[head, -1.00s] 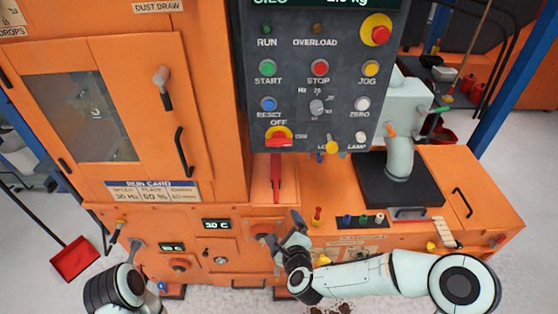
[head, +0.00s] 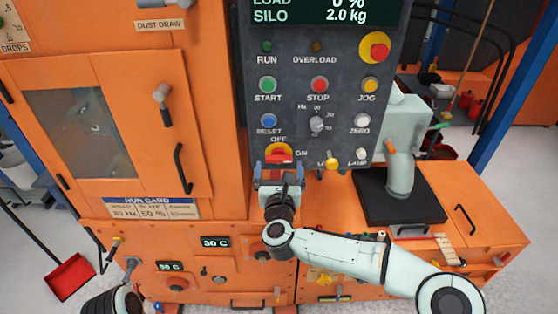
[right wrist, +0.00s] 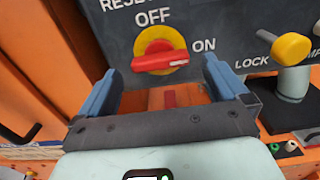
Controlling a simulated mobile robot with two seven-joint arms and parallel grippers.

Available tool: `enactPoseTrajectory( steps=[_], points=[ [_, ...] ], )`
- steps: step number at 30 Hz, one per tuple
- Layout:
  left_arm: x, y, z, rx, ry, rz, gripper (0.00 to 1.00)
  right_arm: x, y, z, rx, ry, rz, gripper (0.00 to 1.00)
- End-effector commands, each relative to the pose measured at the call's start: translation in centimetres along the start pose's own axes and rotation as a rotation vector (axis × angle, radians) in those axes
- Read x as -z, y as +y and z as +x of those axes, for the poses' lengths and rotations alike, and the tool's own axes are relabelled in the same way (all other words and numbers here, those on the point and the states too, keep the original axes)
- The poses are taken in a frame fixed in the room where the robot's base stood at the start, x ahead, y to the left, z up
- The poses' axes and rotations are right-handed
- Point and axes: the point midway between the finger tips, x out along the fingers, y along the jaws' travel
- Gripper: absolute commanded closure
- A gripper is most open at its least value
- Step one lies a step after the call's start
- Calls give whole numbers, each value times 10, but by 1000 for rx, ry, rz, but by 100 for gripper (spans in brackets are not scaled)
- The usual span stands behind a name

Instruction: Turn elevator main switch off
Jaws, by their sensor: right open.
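The main switch (head: 280,151) is a red handle on a yellow disc at the bottom of the dark control panel, under the word OFF. In the right wrist view the red handle (right wrist: 160,61) lies nearly level, its white-marked end to the right, toward ON. My right gripper (head: 279,172) is open and empty, right below the switch. In the right wrist view its blue fingers (right wrist: 160,68) stand to the left and right of the handle, with gaps on both sides. I see no contact. In the head view the gripper hides the part below the switch. My left gripper is not visible.
The yellow LOCK knob (head: 332,163) sticks out just right of the switch. The RESET button (head: 269,120) is above it. The grey pipe (head: 401,172) stands at right. An orange door with a handle (head: 181,168) is at left.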

Motion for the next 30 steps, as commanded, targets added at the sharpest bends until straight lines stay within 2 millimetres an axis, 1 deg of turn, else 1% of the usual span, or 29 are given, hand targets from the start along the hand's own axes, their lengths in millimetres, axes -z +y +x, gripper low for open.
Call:
enactPoseTrajectory(
  steps=[1,6,10,17,18,20,21,22,23,30],
  points=[
    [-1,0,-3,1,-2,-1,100,0,0,9,1,1,0,0],
    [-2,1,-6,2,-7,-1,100,0,0,26,0,0,0,0],
    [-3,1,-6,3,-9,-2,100,0,0,31,0,0,-2,0],
    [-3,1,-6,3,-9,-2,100,1,0,32,0,0,-3,0],
    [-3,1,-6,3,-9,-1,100,1,0,32,0,0,-3,3],
    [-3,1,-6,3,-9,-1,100,1,0,32,0,0,-3,23],
    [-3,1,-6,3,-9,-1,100,1,0,32,0,0,-3,36],
    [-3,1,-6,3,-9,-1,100,0,0,32,0,0,-2,46],
    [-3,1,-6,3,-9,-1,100,0,0,32,0,0,-3,52],
    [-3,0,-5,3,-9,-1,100,1,0,32,0,0,-15,52]
  ],
)
